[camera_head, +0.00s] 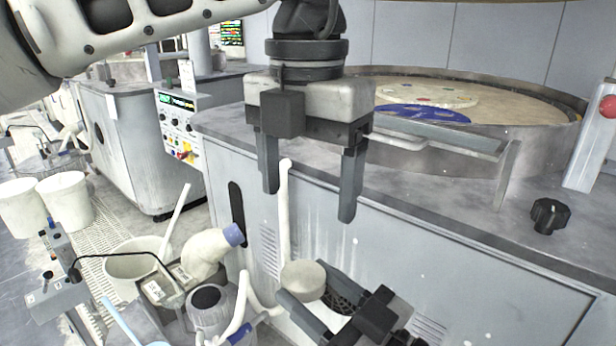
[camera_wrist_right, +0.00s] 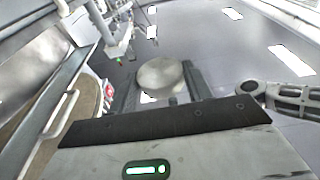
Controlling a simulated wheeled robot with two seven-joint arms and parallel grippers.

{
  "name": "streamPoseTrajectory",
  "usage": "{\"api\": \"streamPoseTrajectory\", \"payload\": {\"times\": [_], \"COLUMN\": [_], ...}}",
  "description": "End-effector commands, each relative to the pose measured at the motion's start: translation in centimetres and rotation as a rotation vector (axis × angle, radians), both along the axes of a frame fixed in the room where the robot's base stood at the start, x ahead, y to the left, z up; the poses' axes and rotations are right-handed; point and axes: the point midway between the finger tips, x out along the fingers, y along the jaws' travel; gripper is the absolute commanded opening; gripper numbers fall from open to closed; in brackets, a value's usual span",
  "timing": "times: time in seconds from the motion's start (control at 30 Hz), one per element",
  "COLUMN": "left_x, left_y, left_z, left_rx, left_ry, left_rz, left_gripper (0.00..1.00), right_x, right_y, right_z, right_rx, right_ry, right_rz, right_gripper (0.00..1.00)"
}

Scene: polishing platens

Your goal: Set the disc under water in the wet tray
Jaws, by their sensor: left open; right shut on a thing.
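A pale cream disc (camera_head: 303,278) is at the lower middle of the head view, held at the tips of my right gripper (camera_head: 306,287). The right wrist view shows the disc (camera_wrist_right: 160,76) between the two dark fingers of my right gripper (camera_wrist_right: 159,82). My left gripper (camera_head: 310,192) hangs fingers down above and in front of the grey cabinet, open and empty. It is higher than the disc and apart from it. I cannot tell for sure which thing is the wet tray, and I see no clear water surface.
A large round platen (camera_head: 520,95) with a metal rim fills the upper right, with a blue disc (camera_head: 425,114) on it. A black knob (camera_head: 550,215) stands on the grey worktop.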

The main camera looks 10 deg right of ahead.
Motion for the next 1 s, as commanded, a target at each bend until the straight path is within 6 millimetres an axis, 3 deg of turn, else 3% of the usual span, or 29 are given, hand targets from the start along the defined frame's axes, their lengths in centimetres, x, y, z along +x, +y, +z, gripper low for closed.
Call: {"api": "streamPoseTrajectory", "payload": {"times": [0.17,0.6,0.8,1.0], "left_x": [0.0,0.0,0.0,0.0], "left_y": [0.2,0.1,0.1,0.1], "left_z": [-2.0,-9.8,-11.5,-11.8], "left_rx": [0.008,0.004,0.002,0.001], "left_ry": [0.000,0.001,-0.001,-0.001], "left_rz": [0.001,0.000,0.000,0.000], "left_gripper": [0.76,0.76,0.76,0.76], "right_x": [0.0,0.0,0.0,0.0], "right_y": [0.0,0.0,0.0,0.0], "right_z": [0.0,0.1,0.1,0.1], "right_rx": [0.001,0.001,0.001,0.001], "right_ry": [-0.001,-0.001,-0.001,-0.001], "right_rz": [0.000,0.000,0.000,0.000], "right_gripper": [0.26,0.26,0.26,0.26]}}
